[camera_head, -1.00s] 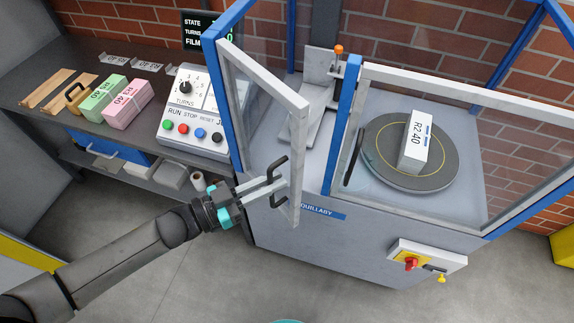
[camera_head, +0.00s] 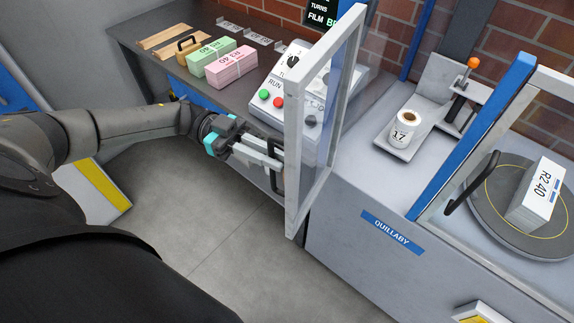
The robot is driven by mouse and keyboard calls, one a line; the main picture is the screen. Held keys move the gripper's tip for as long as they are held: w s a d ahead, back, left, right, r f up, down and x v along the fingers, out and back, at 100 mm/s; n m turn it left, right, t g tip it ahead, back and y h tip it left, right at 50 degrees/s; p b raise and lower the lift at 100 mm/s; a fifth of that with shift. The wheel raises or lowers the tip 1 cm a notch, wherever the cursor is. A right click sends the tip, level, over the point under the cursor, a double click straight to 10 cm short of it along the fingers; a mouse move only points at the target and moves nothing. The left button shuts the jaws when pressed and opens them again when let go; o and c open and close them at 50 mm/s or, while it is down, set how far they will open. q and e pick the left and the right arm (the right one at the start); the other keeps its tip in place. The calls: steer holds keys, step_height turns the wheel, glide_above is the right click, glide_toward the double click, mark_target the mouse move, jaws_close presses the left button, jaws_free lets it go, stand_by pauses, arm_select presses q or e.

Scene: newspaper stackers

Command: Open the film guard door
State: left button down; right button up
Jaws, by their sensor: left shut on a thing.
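The film guard door (camera_head: 293,190), a clear panel in a pale frame, stands swung open on the machine's left side. It partly covers the control box behind it. My left gripper (camera_head: 277,165) is shut on the door's dark handle (camera_head: 281,150). Through the opening, a film roll (camera_head: 404,128) marked 17 sits on a grey carriage (camera_head: 396,145), beside an orange-knobbed lever (camera_head: 466,76). My right gripper is not in view.
The second guard panel, with a dark handle (camera_head: 471,183), stands before the turntable (camera_head: 494,222), which bears a white R2 40 bundle (camera_head: 540,193). Pink (camera_head: 231,67) and green (camera_head: 211,53) bundles lie on the dark bench (camera_head: 130,42). The floor (camera_head: 215,222) below the door is clear.

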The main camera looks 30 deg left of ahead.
arm_select(q)
steer(key=shift+w+a, duration=0.15)
steer(key=shift+a, duration=0.65)
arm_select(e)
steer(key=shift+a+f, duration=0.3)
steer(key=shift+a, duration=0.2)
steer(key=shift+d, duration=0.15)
arm_select(q)
steer(key=c, duration=0.9)
jaws_free()
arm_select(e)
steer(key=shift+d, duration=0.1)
arm_select(q)
steer(key=shift+a+b, duration=4.75)
steer(key=shift+a, duration=2.85)
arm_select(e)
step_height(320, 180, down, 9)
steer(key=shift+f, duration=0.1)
